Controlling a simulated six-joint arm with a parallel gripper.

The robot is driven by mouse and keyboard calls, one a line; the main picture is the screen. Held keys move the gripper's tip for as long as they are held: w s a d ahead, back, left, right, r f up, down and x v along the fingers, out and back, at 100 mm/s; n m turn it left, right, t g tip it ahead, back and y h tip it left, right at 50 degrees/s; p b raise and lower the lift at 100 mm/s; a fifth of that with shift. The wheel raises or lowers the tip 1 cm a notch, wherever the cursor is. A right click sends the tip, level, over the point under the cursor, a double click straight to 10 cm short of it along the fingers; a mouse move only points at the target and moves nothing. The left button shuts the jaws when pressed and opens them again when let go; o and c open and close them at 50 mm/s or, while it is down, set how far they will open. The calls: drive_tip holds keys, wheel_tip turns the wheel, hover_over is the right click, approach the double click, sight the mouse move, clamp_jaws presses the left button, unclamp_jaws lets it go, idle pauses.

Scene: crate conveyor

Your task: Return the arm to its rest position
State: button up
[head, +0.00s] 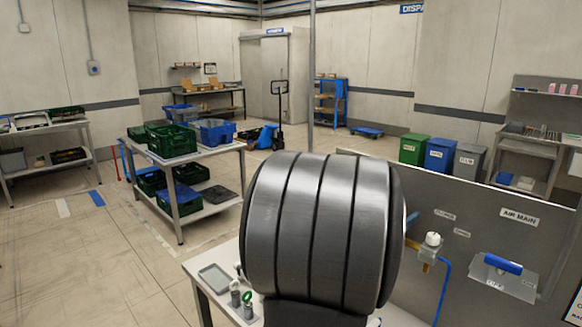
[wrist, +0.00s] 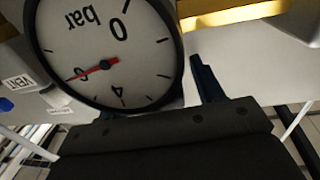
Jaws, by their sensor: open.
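In the wrist view, my gripper (wrist: 152,85) is open, with one dark finger showing at right of centre. The other finger is mostly hidden behind a round pressure gauge (wrist: 100,45). The gauge has a white face, a black rim and a red needle, and its markings appear upside down. It is very close to the camera and overlaps the finger area; I cannot tell whether it touches the gripper. In the head view, a large dark ribbed part of my arm (head: 315,230) fills the lower middle.
A grey panel (head: 460,215) stands at right, with a valve (head: 432,240), a blue hose (head: 442,285) and a blue-handled piece (head: 502,263). A bench (head: 196,268) holds a small tray (head: 215,279). A crate table (head: 222,150) stands behind. Open floor (head: 80,260) lies at left.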

drive_tip(key=shift+s+m+g+h, duration=0.1)
drive_tip(key=shift+m+g+h, duration=0.4)
drive_tip(key=shift+g, duration=0.2)
drive_tip(key=shift+n+t+y, duration=0.4)
drive_tip(key=shift+t, duration=0.1)
idle(1.1)
drive_tip(key=shift+n+t+y, duration=0.8)
drive_tip(key=shift+t, duration=0.2)
drive_tip(key=shift+a+n+t+y, duration=0.15)
drive_tip(key=shift+n+t+y, duration=0.55)
drive_tip(key=shift+y, duration=0.2)
drive_tip(key=shift+v, duration=1.75)
